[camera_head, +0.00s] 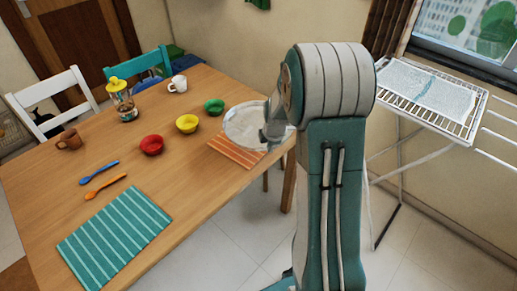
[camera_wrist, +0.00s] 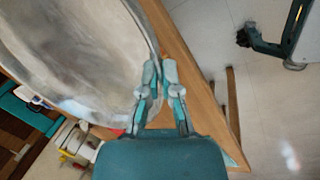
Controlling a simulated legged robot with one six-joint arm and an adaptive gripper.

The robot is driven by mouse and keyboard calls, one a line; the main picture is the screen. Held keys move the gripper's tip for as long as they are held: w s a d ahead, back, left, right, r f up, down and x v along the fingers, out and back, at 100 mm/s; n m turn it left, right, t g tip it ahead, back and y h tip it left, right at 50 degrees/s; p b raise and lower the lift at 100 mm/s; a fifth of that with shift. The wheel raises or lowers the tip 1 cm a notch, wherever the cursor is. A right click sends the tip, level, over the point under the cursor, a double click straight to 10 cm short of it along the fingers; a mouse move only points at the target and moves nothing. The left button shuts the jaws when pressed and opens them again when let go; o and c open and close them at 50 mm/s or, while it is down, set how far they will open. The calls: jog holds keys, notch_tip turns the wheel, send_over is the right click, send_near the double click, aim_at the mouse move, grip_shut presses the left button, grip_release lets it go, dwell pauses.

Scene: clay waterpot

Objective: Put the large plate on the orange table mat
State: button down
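The large plate (camera_head: 243,122) is silvery and round, at the right end of the table in the head view. It fills the upper left of the wrist view (camera_wrist: 75,50). The orange table mat (camera_head: 236,152) has pale stripes and lies at the table's right edge; the plate covers its far part in the head view. I cannot tell whether the plate touches it. My gripper (camera_wrist: 156,73) has its fingertips close together at the plate's rim, with the rim between them. In the head view my arm hides the plate's right side.
Green (camera_head: 214,106), yellow (camera_head: 187,124) and red (camera_head: 151,145) bowls stand left of the plate. A white mug (camera_head: 178,84), a jar with a yellow top (camera_head: 122,100) and a brown mug (camera_head: 69,139) stand farther off. A teal striped mat (camera_head: 114,236) lies near the front.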

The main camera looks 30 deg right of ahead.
send_over(260, 154)
jog(key=f, duration=0.7)
jog(key=shift+s+a+f, duration=0.15)
jog(key=shift+s+a, duration=0.05)
jog(key=shift+s, duration=0.15)
jog(key=shift+f, duration=1.5)
jog(key=c, duration=1.1)
grip_release()
jog(key=shift+f, duration=0.1)
